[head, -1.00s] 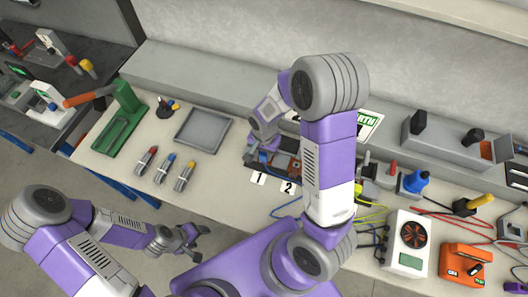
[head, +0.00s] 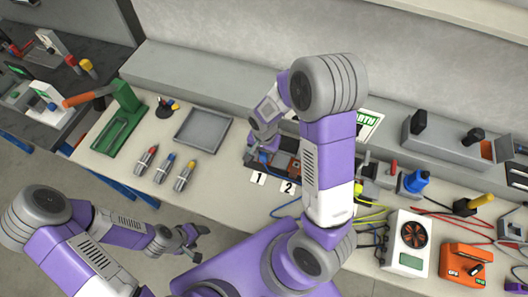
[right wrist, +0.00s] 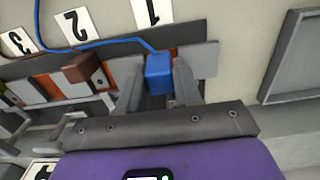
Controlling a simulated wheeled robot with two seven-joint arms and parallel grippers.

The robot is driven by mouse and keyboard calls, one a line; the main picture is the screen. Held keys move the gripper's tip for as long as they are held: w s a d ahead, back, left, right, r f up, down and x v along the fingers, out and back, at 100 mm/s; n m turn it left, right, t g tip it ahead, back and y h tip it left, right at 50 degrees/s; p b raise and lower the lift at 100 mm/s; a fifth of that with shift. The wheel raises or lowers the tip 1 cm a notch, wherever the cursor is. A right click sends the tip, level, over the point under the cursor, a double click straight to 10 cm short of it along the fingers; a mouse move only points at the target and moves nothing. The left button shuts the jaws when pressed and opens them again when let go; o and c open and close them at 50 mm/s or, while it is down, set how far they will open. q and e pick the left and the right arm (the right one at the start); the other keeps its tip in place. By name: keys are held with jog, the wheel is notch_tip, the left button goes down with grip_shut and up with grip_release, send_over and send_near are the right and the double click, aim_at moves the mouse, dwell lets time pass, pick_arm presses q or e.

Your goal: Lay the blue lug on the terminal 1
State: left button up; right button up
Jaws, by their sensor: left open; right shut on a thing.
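The blue lug (right wrist: 159,73) sits between the fingers of my right gripper (right wrist: 157,88) in the right wrist view, with its blue cable running off to the left. My right gripper (head: 262,143) is shut on it at the terminal block (head: 286,163), by the label 1 (right wrist: 145,11). Terminal 1 is mostly hidden behind the lug and fingers, so I cannot tell whether the lug touches it. My left gripper (head: 190,240) is open and empty, in front of the bench and away from the block.
A brown block (right wrist: 80,68) sits on the terminal block near label 2 (right wrist: 73,27). An empty grey tray (head: 203,129) and several coloured-tipped tools (head: 165,167) lie left of the block. A white box with a fan (head: 408,243) and several cables lie to the right.

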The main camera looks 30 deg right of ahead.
aim_at(264, 158)
jog(key=shift+f+b, duration=1.35)
jog(key=shift+f, duration=0.25)
jog(key=o, duration=1.1)
jog(key=shift+r, duration=0.15)
notch_tip(264, 158, up, 7)
jog(key=shift+r+p, duration=0.2)
jog(key=shift+p, duration=0.85)
